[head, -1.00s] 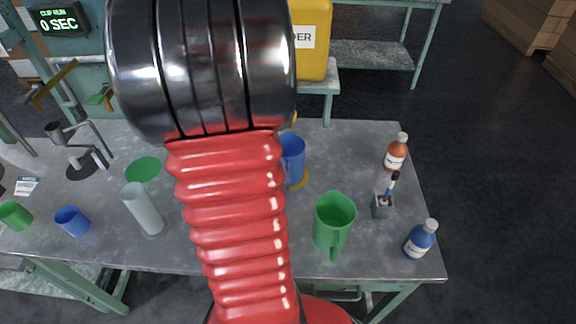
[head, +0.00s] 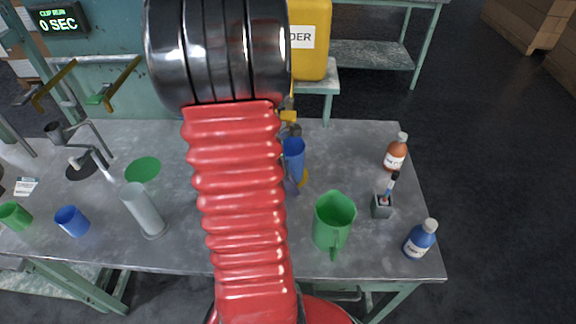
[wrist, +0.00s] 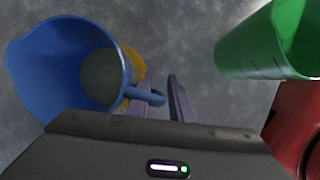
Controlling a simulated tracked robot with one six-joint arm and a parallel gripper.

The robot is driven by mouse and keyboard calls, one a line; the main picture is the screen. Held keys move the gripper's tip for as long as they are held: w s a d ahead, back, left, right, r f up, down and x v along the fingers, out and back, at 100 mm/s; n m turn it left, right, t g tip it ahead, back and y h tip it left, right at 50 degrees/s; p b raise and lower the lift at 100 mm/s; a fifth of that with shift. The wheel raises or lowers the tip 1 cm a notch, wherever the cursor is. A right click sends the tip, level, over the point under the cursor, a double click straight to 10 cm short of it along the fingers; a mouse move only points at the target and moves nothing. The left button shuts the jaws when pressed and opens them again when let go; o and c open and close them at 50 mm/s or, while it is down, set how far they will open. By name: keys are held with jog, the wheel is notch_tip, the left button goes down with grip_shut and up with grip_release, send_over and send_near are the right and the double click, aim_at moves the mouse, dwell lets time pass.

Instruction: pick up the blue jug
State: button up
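The blue jug (head: 294,147) stands upright on the grey bench, right of my red arm in the head view. My arm and gripper hide part of it. In the wrist view the blue jug (wrist: 45,70) is large at left, its mouth towards the camera and its handle pointing right. My gripper (wrist: 162,95) has its two grey-purple fingers apart, with the handle's end at the gap between them. I see no grip on the handle. In the head view a bit of my gripper (head: 291,186) shows low against the jug.
A green jug (head: 334,222) stands close by at front right. A yellow disc (head: 305,179) shows beside the blue jug's base. A pale cylinder (head: 143,211) is at left.

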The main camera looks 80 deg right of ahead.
jog(key=shift+s+f, duration=0.15)
jog(key=shift+f, duration=0.2)
dwell(0.3)
grip_shut()
